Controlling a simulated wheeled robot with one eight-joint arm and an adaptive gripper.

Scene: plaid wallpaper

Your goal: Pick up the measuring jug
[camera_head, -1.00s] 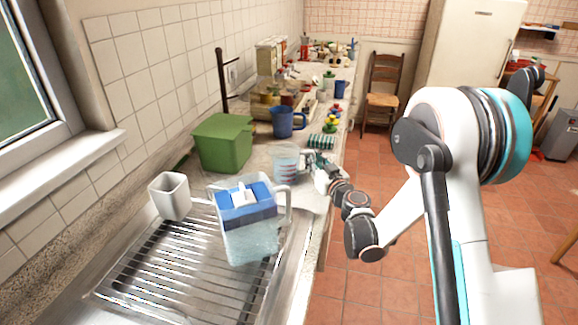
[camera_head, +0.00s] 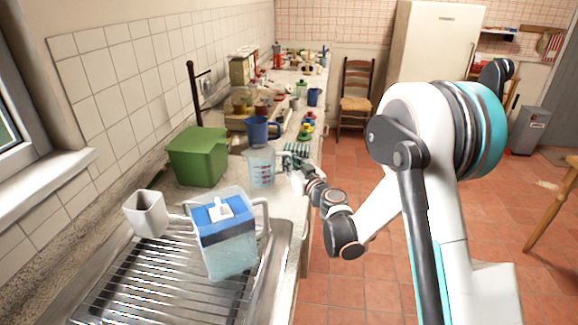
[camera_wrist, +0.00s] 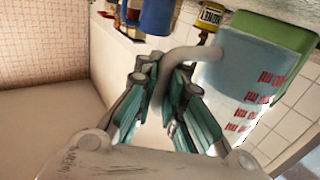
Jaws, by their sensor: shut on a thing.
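The measuring jug (camera_head: 261,170) is a clear, pale blue jug with red markings, at the right part of the counter, in front of the blue pitcher. In the wrist view the jug (camera_wrist: 235,85) is upper right, with its pale curved handle (camera_wrist: 165,70) between my fingers. My gripper (camera_head: 290,168) is at the jug's right side. In the wrist view my gripper (camera_wrist: 168,100) is shut on the handle. The jug looks roughly upright; I cannot tell for certain whether its base touches the counter.
Floor at right is open.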

